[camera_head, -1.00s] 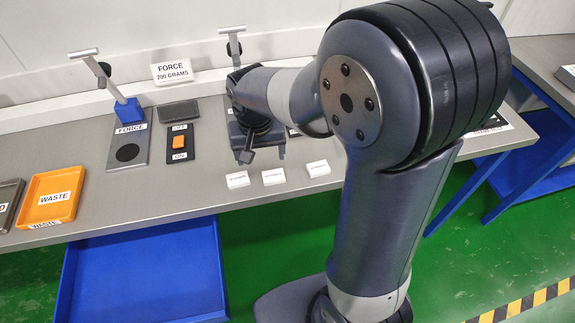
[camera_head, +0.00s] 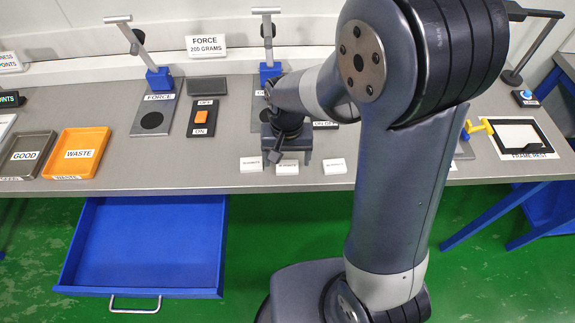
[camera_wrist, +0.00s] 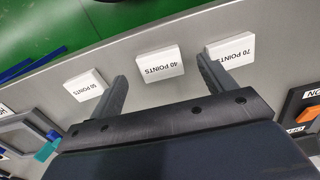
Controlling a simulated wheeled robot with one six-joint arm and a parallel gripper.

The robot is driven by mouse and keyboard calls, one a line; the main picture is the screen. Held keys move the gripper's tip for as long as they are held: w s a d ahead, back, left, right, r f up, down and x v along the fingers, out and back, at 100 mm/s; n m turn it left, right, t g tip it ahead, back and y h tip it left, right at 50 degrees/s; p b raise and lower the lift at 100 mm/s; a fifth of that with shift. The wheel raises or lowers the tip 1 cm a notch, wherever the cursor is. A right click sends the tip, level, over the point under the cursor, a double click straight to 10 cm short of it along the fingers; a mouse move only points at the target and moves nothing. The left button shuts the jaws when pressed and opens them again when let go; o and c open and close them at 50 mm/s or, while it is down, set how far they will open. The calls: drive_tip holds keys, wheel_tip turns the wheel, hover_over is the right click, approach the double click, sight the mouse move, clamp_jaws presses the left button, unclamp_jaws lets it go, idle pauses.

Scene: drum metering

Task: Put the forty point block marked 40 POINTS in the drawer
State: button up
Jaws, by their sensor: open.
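The white block marked 40 POINTS (camera_wrist: 160,65) lies on the bench between the 50 POINTS block (camera_wrist: 85,86) and the 70 POINTS block (camera_wrist: 231,50). In the head view it is the middle block (camera_head: 287,167) of three, with print too small to read. My gripper (camera_wrist: 162,78) is open and empty, its fingers pointing toward the 40 POINTS block, one to each side in the picture. In the head view my gripper (camera_head: 290,156) is just behind the blocks. The blue drawer (camera_head: 145,240) is pulled out below the bench, empty, with its handle at the front.
The orange WASTE tray (camera_head: 80,154) and the GOOD tray (camera_head: 28,155) sit at the left. An orange switch (camera_head: 201,117) and a FORCE stand (camera_head: 157,100) are behind the drawer. My arm hides part of the bench. A FRAME REST (camera_head: 517,136) is at the right.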

sight(287, 168)
drive_tip(key=shift+f, duration=1.55)
drive_tip(key=c, duration=1.1)
drive_tip(key=shift+r, duration=0.1)
